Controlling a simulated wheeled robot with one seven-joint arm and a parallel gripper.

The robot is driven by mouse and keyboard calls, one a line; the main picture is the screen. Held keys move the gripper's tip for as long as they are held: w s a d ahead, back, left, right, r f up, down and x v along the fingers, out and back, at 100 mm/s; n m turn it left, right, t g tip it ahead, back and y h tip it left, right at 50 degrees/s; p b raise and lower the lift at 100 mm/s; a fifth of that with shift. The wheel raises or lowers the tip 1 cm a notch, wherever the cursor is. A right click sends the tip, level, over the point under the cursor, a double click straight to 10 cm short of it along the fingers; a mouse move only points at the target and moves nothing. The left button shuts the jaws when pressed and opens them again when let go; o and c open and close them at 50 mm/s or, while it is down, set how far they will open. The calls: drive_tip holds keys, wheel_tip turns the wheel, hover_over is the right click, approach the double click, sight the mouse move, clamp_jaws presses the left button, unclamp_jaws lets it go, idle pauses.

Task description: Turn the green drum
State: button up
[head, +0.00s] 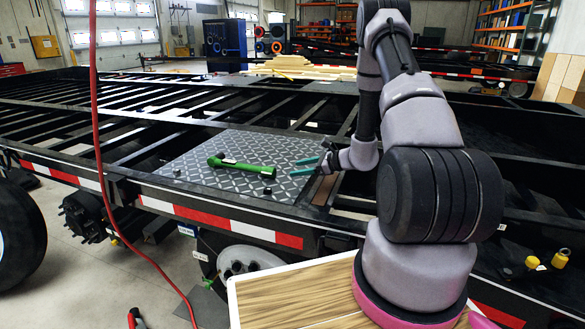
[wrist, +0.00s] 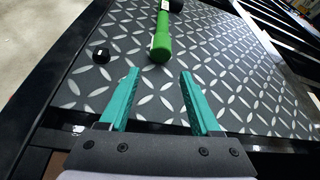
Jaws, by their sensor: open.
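I see no plain drum. A green bar-like thing (head: 242,166) with a thicker left end lies on a grey diamond-plate panel (head: 190,185) in the head view. A small pale patch shows on it. In the wrist view its rounded near end (wrist: 160,46) lies ahead of my gripper, and its far end runs out of the top edge. My gripper (head: 298,167) is low over the right side of the panel, to the right of the green thing. In the wrist view my gripper (wrist: 159,73) has its teal fingers apart with nothing between them. The green thing lies just beyond the fingertips, apart from them.
A small black knob (head: 267,190) stands on the panel near the green thing; another (head: 177,172) is near the panel's left edge. Black trailer frame beams with open gaps surround the panel. A red hose (head: 96,120) hangs at left. A wood-topped surface (head: 290,295) is in front.

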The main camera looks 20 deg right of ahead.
sight(275, 172)
drive_tip(key=x, duration=1)
drive_tip(key=shift+w+f, duration=0.15)
drive_tip(key=shift+w, duration=0.05)
clamp_jaws()
drive_tip(key=shift+w+m+g+y, duration=0.1)
drive_tip(key=shift+m+g+y, duration=0.6)
drive_tip(key=shift+m, duration=0.8)
unclamp_jaws()
